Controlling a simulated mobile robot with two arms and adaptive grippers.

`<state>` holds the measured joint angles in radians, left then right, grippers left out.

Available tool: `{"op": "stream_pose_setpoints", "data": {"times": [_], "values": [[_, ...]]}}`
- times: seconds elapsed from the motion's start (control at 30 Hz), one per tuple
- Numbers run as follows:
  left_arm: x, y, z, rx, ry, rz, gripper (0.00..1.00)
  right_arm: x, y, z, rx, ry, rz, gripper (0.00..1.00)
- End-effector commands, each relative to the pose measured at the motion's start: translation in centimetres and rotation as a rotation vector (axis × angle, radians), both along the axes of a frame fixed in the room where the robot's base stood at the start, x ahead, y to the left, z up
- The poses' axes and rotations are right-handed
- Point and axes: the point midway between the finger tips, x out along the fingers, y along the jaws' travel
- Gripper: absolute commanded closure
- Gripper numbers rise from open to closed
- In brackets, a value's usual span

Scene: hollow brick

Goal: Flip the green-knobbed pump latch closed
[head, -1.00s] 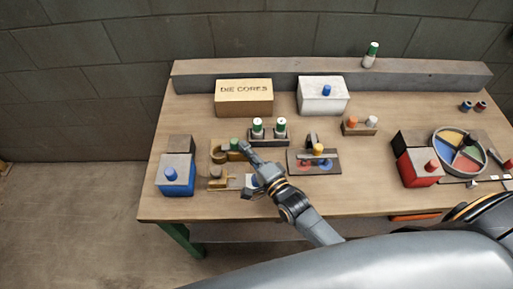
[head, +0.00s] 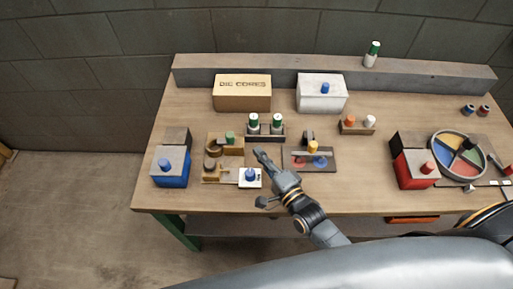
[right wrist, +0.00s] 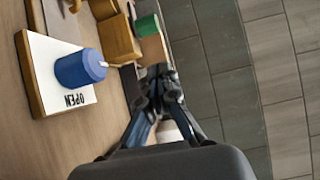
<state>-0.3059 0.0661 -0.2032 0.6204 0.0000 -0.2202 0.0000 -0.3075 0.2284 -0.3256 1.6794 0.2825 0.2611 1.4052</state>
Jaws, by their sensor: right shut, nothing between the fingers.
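The green knob (head: 230,137) stands on a tan wooden fixture (head: 211,142) left of the table's middle. It also shows in the right wrist view (right wrist: 147,25), just beyond my fingertips. Below it in the head view, a blue knob (head: 250,175) stands on a white plate (head: 242,182); the wrist view shows the word OPEN on this plate (right wrist: 40,60). My right gripper (head: 260,153) is shut and empty, right of the green knob and apart from it. Its fingers (right wrist: 158,75) meet in the wrist view. My left gripper is not in view.
Two green-capped bottles (head: 265,123) stand in a rack just behind my right gripper. A blue box (head: 171,172) stands at left, a red box (head: 415,170) at right.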

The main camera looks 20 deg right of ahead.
Motion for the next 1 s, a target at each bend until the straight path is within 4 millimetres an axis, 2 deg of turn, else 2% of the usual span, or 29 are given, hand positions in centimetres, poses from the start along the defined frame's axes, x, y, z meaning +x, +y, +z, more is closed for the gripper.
{"op": "stream_pose_setpoints", "data": {"times": [0.2, 0.4, 0.7, 1.0], "values": [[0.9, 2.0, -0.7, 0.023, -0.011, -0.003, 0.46, -3.7, -1.2, -0.2, -0.001, 0.004, 0.001, 1.0], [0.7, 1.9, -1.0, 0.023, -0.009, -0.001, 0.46, -5.6, -1.8, -0.1, 0.0, 0.002, 0.0, 1.0], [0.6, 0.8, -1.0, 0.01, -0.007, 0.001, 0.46, -5.9, -1.9, 0.0, 0.001, 0.001, 0.0, 1.0], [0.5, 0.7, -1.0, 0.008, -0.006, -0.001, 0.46, -5.9, -1.9, 0.0, 0.001, 0.001, 0.0, 1.0]]}}
